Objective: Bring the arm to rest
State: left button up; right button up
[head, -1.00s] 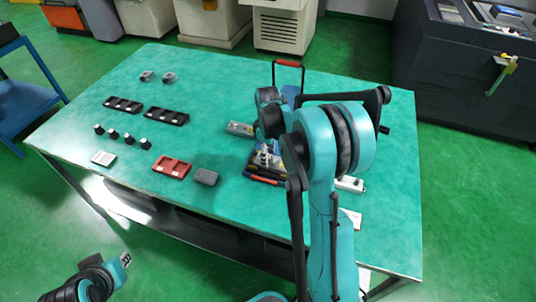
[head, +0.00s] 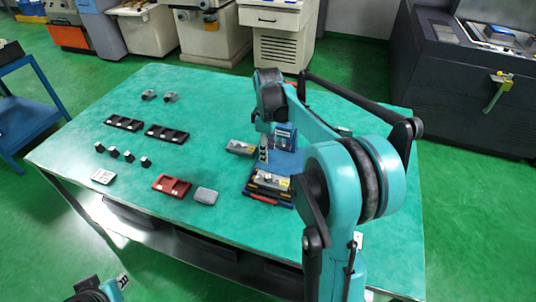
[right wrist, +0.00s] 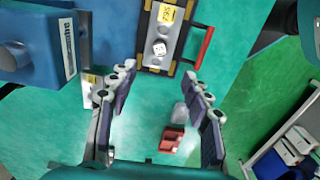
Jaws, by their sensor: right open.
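My right arm reaches across the green table (head: 90,130) in the head view. My right gripper (head: 264,148) points down beside a blue device (head: 285,137), above the table. In the right wrist view the gripper (right wrist: 159,75) is open, its two fingers wide apart with nothing between them. A grey block with a yellow label (right wrist: 160,40) lies in a black tray with a red handle (right wrist: 203,45), just beyond the fingertips. My left gripper (head: 121,281) shows only partly at the bottom left, away from the table; its jaws are too small to read.
A second grey block (head: 240,147) lies behind the black tray (head: 262,194). A red tray (head: 171,186), a grey box (head: 205,195), black trays (head: 166,133) and several small black pieces (head: 129,156) are on the left side.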

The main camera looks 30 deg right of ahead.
dwell(0.3)
jog(key=s+a+m+t, duration=0.7)
jog(key=s+a, duration=0.8)
jog(key=s, duration=0.4)
jog(key=shift+a+f+m, duration=0.2)
jog(key=shift+f+m, duration=0.15)
jog(key=shift+m, duration=0.25)
